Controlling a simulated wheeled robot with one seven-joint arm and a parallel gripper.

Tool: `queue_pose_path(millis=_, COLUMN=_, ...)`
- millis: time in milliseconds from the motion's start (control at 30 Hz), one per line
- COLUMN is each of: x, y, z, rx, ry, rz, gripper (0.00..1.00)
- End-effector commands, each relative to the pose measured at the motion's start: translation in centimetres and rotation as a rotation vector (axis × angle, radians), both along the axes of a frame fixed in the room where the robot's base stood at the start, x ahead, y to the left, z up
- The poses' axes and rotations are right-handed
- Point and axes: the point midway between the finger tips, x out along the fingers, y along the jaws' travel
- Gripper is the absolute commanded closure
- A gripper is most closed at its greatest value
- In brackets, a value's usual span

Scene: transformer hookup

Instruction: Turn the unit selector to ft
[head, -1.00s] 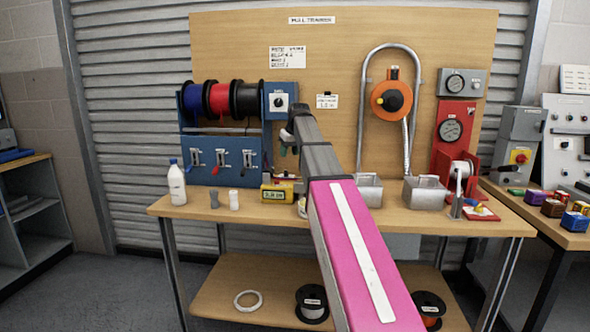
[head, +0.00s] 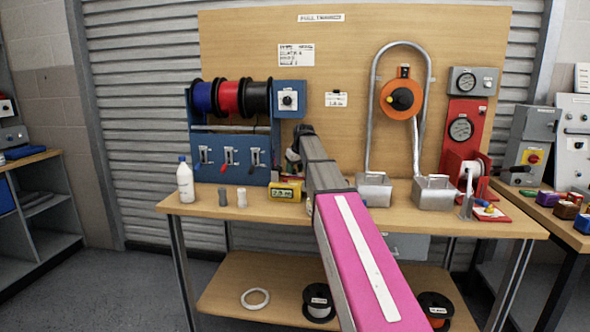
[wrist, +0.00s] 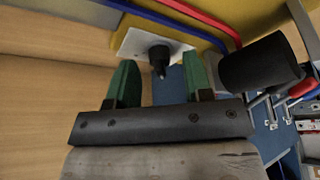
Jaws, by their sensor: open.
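The unit selector seems to be the dark knob (wrist: 158,54) on a white plate (wrist: 130,44) in the wrist view. The plate is set against a yellow surface, likely the yellow length meter (head: 286,191), whose display seems to read in m in the head view. My gripper (wrist: 154,84) is open. Its two green fingers lie either side of the knob in the picture, and I see no contact. In the head view my gripper (head: 293,162) is small and partly hidden by my arm, just above the meter. The knob's pointer and markings are not readable.
A blue rack (head: 228,155) with spools and levers stands behind. A dial box (head: 288,100) is at its upper right. A white bottle (head: 185,183) and two small cylinders stand left of the meter. A dark cylinder (wrist: 260,65) and red and blue lines show near my fingers.

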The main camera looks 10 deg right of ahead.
Motion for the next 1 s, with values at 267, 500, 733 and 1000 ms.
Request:
queue_pose_path(millis=267, x=0.01, y=0.01, z=-0.03, rx=0.0, ry=0.0, rz=0.0, gripper=0.67)
queue_pose_path(millis=500, x=-0.01, y=0.01, z=-0.02, rx=0.0, ry=0.0, rz=-0.001, gripper=1.0)
queue_pose_path(millis=733, x=-0.03, y=0.07, z=-0.01, rx=0.0, ry=0.0, rz=-0.035, gripper=1.0)
queue_pose_path(millis=1000, x=-0.1, y=0.23, z=-0.03, rx=0.0, ry=0.001, rz=-0.191, gripper=1.0)
